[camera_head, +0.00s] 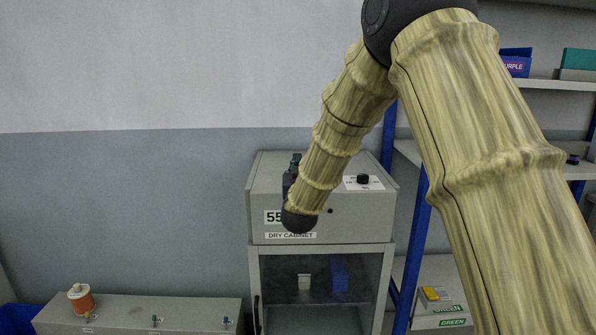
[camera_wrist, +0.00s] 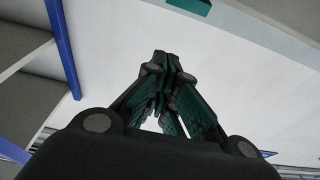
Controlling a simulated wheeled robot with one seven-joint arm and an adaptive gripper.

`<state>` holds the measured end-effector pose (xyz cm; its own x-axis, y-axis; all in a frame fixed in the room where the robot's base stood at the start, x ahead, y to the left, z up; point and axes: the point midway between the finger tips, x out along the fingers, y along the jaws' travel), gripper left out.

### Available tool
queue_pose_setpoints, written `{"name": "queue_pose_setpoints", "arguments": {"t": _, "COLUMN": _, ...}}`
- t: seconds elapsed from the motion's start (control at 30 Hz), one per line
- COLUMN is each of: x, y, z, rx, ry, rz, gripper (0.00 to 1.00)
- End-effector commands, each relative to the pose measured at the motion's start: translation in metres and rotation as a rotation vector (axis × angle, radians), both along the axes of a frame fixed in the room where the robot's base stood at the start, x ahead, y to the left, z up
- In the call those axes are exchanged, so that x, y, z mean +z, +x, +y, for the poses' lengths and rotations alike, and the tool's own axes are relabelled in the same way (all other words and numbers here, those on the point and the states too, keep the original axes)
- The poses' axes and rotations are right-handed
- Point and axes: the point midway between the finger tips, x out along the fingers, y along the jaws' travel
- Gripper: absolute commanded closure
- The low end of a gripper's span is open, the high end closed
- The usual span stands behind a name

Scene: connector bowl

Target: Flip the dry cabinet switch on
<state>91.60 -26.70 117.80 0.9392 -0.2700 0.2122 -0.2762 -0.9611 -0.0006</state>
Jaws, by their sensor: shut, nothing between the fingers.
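The grey dry cabinet (camera_head: 360,215) stands against the wall in the head view, with a "DRY CABINET" label (camera_head: 290,236) and a partly covered "55" display on its front. A black knob (camera_head: 362,179) sits on a white label on its sloped top panel. A small dark dot (camera_head: 330,210) shows on the front. I cannot make out a switch; my arm covers part of the panel. My gripper (camera_wrist: 168,65) is shut and empty in the wrist view. In the head view its dark part (camera_head: 290,175) shows at the cabinet's upper left, mostly behind my forearm; contact cannot be told.
The cabinet's glass door (camera_head: 320,280) is below, with small items inside. A blue-posted shelf (camera_head: 411,245) stands close on the right, holding boxes. A low grey box (camera_head: 125,315) with an orange spool (camera_head: 82,301) is at the lower left. The wall area left of the cabinet is clear.

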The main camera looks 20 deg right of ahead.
Motion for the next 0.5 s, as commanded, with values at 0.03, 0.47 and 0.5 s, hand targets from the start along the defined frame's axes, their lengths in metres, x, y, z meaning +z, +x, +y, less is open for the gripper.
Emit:
{"name": "queue_pose_setpoints", "arguments": {"t": 0.03, "x": 0.004, "y": 0.008, "z": -0.003, "rx": -0.001, "ry": 0.001, "rz": -0.002, "gripper": 1.00}}
{"name": "queue_pose_setpoints", "arguments": {"t": 0.47, "x": -0.037, "y": 0.002, "z": -0.001, "rx": 0.000, "ry": -0.001, "rz": 0.001, "gripper": 1.00}}
{"name": "queue_pose_setpoints", "arguments": {"t": 0.5, "x": -0.038, "y": 0.002, "z": -0.001, "rx": 0.000, "ry": -0.001, "rz": 0.001, "gripper": 1.00}}
